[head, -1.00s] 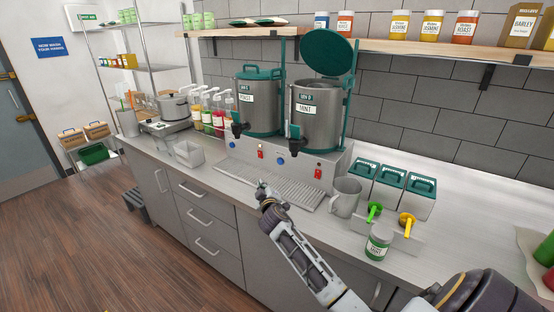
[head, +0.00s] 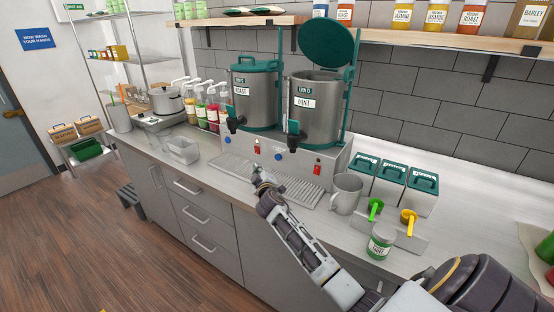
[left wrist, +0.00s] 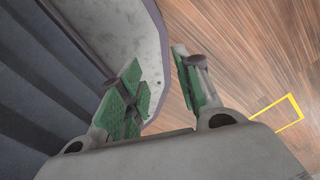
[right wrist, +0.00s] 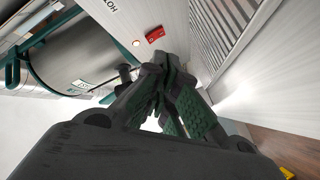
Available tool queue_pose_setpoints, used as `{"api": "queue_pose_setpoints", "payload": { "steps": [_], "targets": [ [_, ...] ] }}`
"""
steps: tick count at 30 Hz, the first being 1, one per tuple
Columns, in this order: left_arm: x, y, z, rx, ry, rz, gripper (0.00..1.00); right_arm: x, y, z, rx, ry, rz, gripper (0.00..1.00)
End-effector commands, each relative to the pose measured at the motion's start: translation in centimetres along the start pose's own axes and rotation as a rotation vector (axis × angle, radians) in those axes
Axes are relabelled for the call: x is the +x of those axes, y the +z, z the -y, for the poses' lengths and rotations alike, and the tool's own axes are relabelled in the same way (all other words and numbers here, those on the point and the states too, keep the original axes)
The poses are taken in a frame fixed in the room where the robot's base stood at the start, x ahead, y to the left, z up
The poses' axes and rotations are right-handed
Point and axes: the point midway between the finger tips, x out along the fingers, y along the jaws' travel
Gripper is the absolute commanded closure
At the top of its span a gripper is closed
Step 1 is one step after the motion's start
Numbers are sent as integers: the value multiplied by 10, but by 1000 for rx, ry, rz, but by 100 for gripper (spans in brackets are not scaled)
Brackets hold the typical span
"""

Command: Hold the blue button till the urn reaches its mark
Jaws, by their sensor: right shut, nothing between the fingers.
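Two steel urns with green trim stand on a grey dispenser base (head: 340,150). Urn A, labelled ROAST (head: 254,95), has its lid shut. The base front carries one blue button (head: 228,140) at the left and another blue button (head: 279,155) under urn B. My right gripper (head: 258,174) is shut and empty above the drip tray, apart from the buttons. In the right wrist view its fingers (right wrist: 172,65) meet. My left gripper (left wrist: 158,60) is open and empty over the floor. The urns' liquid levels cannot be seen.
Red switches (head: 257,149) (head: 317,170) sit on the base front. The drip tray (head: 290,188) lies before it. A metal mug (head: 345,193), green-lidded canisters (head: 392,182) and a mint jar (head: 380,243) stand to the right.

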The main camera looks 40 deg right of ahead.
Motion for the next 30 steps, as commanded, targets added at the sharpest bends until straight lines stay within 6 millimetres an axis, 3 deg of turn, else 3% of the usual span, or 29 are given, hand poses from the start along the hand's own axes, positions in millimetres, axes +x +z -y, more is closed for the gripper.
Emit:
{"api": "queue_pose_setpoints", "payload": {
  "steps": [7, 30],
  "targets": [
    [-1, -12, 1, 0, -1, -17, 66, 12, 9, -9, -3, 1, 1, 100],
    [0, -5, 0, 0, -1, -7, 66, 55, 40, -41, 0, 1, 0, 100]
  ]
}}
